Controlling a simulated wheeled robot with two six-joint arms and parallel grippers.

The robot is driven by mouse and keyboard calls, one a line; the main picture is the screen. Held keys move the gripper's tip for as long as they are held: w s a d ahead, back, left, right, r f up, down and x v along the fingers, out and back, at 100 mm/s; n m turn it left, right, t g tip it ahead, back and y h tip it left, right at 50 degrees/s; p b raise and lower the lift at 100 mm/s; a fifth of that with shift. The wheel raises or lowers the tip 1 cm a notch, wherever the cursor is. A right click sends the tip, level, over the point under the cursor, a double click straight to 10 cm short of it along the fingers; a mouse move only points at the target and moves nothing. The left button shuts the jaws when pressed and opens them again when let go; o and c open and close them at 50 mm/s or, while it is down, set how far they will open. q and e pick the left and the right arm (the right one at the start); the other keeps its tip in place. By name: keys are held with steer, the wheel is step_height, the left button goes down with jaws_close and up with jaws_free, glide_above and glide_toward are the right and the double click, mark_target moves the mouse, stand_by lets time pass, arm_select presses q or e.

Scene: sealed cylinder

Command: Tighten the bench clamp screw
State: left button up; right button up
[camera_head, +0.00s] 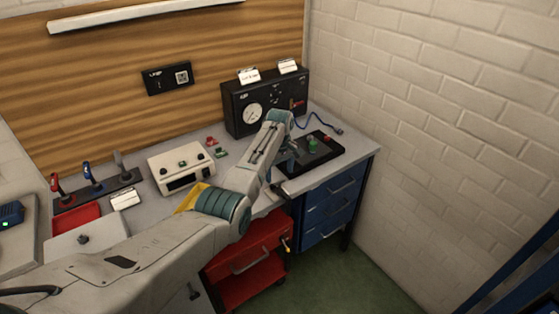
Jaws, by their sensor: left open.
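My left arm comes in from the lower left and bends over the right part of the grey bench. Its gripper (291,160) is at the wrist end, beside the left edge of a black tray, small and partly hidden by my forearm. It is open, and I see nothing held in it. My right gripper is not in view.
The black tray (327,153) holds a green part. A black gauge box (262,102) stands behind it. A white box (180,166), coloured levers (88,176) and a red tray (75,218) are to the left. Blue drawers (328,212) and a red cart (250,250) are below.

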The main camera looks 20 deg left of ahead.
mark_target(280, 181)
arm_select(q)
step_height(280, 181, up, 7)
steer(key=b, duration=0.2)
steer(key=shift+f, duration=0.15)
